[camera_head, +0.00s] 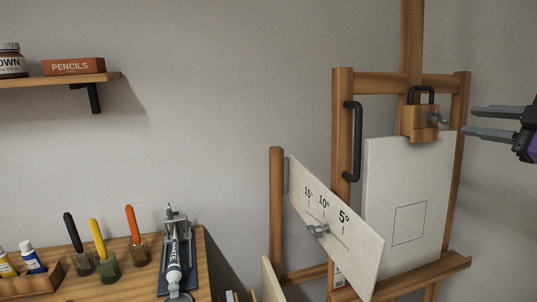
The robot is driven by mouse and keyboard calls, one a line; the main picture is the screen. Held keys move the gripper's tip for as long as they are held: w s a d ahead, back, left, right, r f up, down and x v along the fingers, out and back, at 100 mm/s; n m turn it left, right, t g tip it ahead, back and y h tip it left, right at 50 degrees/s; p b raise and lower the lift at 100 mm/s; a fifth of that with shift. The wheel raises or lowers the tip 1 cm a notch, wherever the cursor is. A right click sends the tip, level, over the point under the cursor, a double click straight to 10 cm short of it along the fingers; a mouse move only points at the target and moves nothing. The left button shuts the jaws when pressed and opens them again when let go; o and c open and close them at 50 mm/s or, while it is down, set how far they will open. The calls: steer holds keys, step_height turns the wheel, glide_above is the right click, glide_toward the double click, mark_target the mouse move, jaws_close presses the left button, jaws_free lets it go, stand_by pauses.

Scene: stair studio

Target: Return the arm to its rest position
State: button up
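My gripper (468,121) shows at the right edge of the head view, in front of the easel's right side. Its two grey fingers point left and stand apart, with nothing between them. Only the fingers and a dark part of the gripper body show; the rest of my arm is out of the picture.
The wooden easel (341,110) holds a white canvas (388,199) and has a black handle (353,141). A slanted angle board (335,229) stands in front. A shelf (101,78) and a table (192,241) with several tools are at left. Bare wall lies between.

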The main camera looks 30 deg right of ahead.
mark_target(440, 119)
steer(key=shift+b+x, duration=0.3)
steer(key=shift+x, duration=3.15)
steer(key=shift+a, duration=0.1)
steer(key=shift+c, duration=0.4)
jaws_close()
steer(key=shift+r+m+p, duration=0.1)
steer(key=shift+m+p, duration=0.2)
steer(key=shift+p, duration=0.1)
steer(key=m+p, duration=0.3)
steer(key=shift+m, duration=0.4)
steer(key=m+p, duration=0.6)
steer(key=shift+c, duration=0.6)
jaws_free()
steer(key=shift+m+p, duration=0.35)
steer(key=shift+m, duration=0.05)
steer(key=shift+o, duration=1)
